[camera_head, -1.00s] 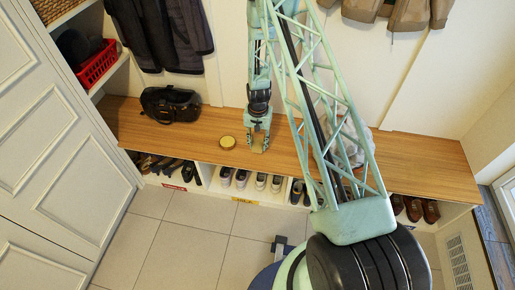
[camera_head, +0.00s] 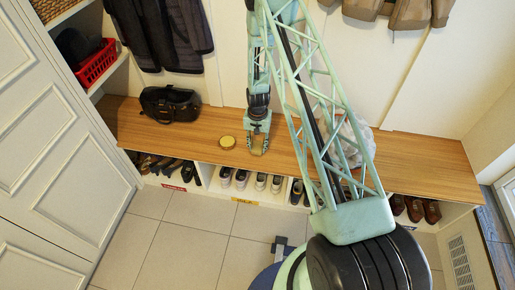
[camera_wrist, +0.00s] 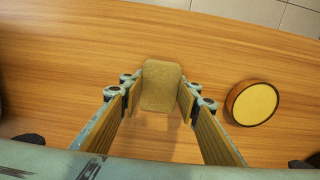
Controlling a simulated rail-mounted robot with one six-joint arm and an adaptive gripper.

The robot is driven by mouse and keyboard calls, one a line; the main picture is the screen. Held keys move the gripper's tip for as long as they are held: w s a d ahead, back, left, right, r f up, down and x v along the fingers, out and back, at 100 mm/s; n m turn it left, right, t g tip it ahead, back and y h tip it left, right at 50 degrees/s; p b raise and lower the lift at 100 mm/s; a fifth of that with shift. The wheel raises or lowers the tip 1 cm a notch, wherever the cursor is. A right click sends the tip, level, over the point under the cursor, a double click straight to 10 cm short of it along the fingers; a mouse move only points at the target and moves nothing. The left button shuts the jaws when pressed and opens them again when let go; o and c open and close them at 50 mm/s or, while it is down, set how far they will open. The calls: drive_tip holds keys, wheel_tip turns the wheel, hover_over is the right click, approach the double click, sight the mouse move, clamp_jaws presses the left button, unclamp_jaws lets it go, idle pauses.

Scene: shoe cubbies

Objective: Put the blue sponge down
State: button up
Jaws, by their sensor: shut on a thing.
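My gripper (camera_head: 258,147) points down at the wooden bench, near its front edge. In the wrist view my gripper (camera_wrist: 161,95) is shut on a tan, rounded block (camera_wrist: 161,86), the sponge, which looks tan rather than blue here. It sits between the fingertips and also shows small in the head view (camera_head: 258,151). The bench top (camera_wrist: 70,65) lies under it; I cannot tell whether the sponge touches the wood.
A round tin with a yellow lid (camera_head: 227,142) stands close beside my gripper, also in the wrist view (camera_wrist: 252,103). A black bag (camera_head: 169,104) lies farther left. A whitish bag (camera_head: 350,140) is at right, partly behind my arm. Shoes fill cubbies below.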

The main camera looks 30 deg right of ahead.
sight(257, 146)
drive_tip(key=shift+f, duration=0.15)
drive_tip(key=o, duration=0.9)
drive_tip(key=shift+r+p, duration=1.25)
drive_tip(key=shift+r, duration=4.9)
drive_tip(key=shift+r, duration=0.15)
